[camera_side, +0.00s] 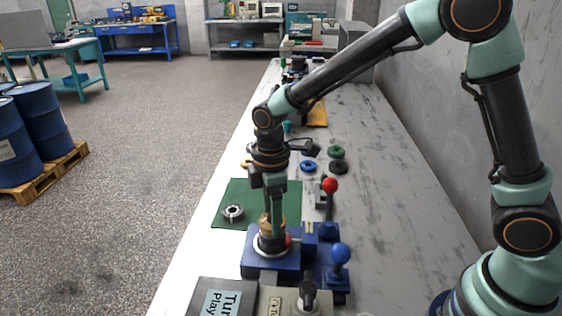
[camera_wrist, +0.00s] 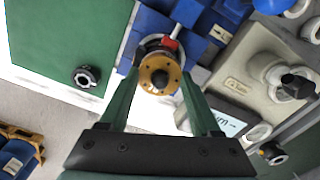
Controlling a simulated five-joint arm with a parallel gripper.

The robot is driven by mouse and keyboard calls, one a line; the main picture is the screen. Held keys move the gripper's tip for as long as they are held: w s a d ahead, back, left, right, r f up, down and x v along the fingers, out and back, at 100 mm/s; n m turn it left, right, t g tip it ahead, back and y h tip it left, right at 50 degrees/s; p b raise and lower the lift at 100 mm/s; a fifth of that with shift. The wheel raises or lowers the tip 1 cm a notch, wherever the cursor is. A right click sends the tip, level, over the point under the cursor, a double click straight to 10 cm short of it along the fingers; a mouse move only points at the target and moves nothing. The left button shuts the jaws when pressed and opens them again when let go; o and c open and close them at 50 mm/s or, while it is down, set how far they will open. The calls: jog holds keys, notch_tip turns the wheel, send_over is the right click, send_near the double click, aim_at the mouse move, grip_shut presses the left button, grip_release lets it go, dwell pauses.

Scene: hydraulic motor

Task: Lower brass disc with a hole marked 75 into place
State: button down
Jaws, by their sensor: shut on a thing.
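The brass disc (camera_wrist: 160,74) is pinched between the two fingertips of my gripper (camera_wrist: 160,80) in the wrist view. It has a dark centre and small holes; I cannot read the mark 75. In the side view my gripper (camera_side: 271,226) points straight down, and the brass disc (camera_side: 265,222) shows at the fingertips just over the blue motor block (camera_side: 262,262). A pale ring (camera_side: 262,249) on the block lies under it. A red part (camera_wrist: 170,43) is beside the disc in the wrist view. I cannot tell whether the disc touches its seat.
A silver-and-black ring part (camera_side: 233,212) lies on the green mat (camera_side: 240,190). A red-knobbed lever (camera_side: 330,186) and a blue-knobbed lever (camera_side: 340,252) stand right of the block. Coloured rings (camera_side: 308,166) lie behind. A dark box (camera_side: 222,297) is in front.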

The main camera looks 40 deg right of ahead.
jog(key=shift+f, duration=0.45)
dwell(0.4)
grip_release()
dwell(0.4)
jog(key=shift+r, duration=4.35)
jog(key=shift+d, duration=0.1)
jog(key=s+d+r+m+t, duration=0.5)
jog(key=s+d+r+m, duration=0.2)
jog(key=s+d+m, duration=0.3)
jog(key=d+m, duration=0.3)
jog(key=shift+s+d+t, duration=0.3)
jog(key=shift+s, duration=0.05)
